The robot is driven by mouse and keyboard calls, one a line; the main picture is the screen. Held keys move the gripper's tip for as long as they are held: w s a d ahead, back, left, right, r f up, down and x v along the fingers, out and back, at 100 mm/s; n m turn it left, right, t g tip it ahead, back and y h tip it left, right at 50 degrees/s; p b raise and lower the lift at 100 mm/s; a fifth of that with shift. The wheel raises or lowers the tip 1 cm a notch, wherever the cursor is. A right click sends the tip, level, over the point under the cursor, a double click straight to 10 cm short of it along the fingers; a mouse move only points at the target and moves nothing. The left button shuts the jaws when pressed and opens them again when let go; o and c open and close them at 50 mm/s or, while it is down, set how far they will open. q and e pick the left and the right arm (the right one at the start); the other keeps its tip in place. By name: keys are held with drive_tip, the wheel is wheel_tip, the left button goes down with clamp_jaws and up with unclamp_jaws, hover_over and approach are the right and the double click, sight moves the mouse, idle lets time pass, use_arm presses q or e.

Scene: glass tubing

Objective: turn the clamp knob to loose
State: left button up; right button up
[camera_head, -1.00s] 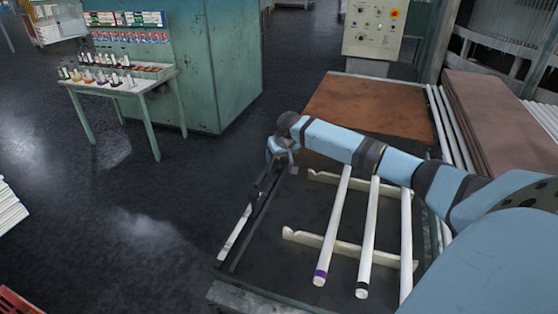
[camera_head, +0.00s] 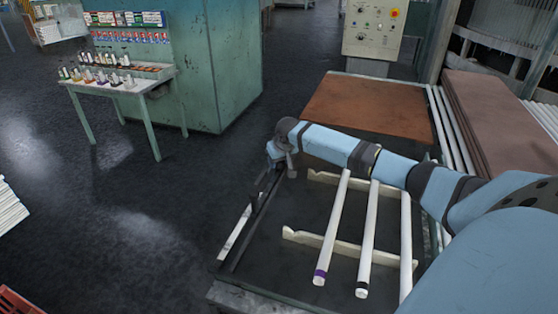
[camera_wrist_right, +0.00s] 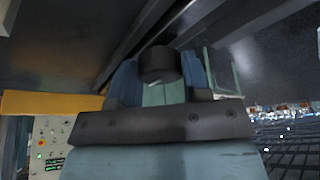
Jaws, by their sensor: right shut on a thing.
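My right gripper (camera_head: 279,158) is at the far end of the dark rail (camera_head: 243,232) along the left side of the frame. In the right wrist view, a dark round clamp knob (camera_wrist_right: 159,63) sits between the two blue fingers of the right gripper (camera_wrist_right: 160,82). The gripper is shut on the knob. A small pale mark shows near the knob's lower edge. In the head view the gripper and wrist largely hide the knob. My left gripper is not in view.
White tubes, one with a purple end (camera_head: 320,277) and one with a black end (camera_head: 362,291), lie on notched wooden supports (camera_head: 300,238) under my right arm. A brown board (camera_head: 370,105) lies beyond.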

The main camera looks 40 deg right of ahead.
drive_tip(key=shift+r+n+y+p, duration=0.15)
drive_tip(key=shift+n+y+p, duration=0.15)
drive_tip(key=shift+n+p, duration=0.6)
drive_tip(key=shift+d+n+y+p, duration=0.1)
drive_tip(key=shift+n+y+p, duration=0.3)
drive_tip(key=shift+n, duration=0.5)
drive_tip(key=shift+n+y+p, duration=0.3)
drive_tip(key=shift+n, duration=0.6)
drive_tip(key=shift+f+n+y, duration=0.2)
drive_tip(key=shift+n+y, duration=0.1)
drive_tip(key=shift+n, duration=0.6)
drive_tip(key=n+y+b, duration=0.1)
drive_tip(key=n, duration=0.1)
drive_tip(key=shift+w+d+n, duration=0.1)
drive_tip(key=shift+d+n, duration=0.05)
drive_tip(key=shift+n, duration=0.25)
drive_tip(key=n+g+y+b, duration=0.1)
drive_tip(key=n, duration=0.1)
drive_tip(key=shift+f+n+b, duration=0.1)
drive_tip(key=shift+n+b, duration=0.2)
drive_tip(key=n+b, duration=0.1)
drive_tip(key=n, duration=0.1)
drive_tip(key=n+g+b, duration=0.1)
drive_tip(key=n, duration=0.1)
drive_tip(key=shift+w+n+g+y+b, duration=0.1)
drive_tip(key=shift+n+g+y+b, duration=0.2)
drive_tip(key=shift+n+y, duration=0.1)
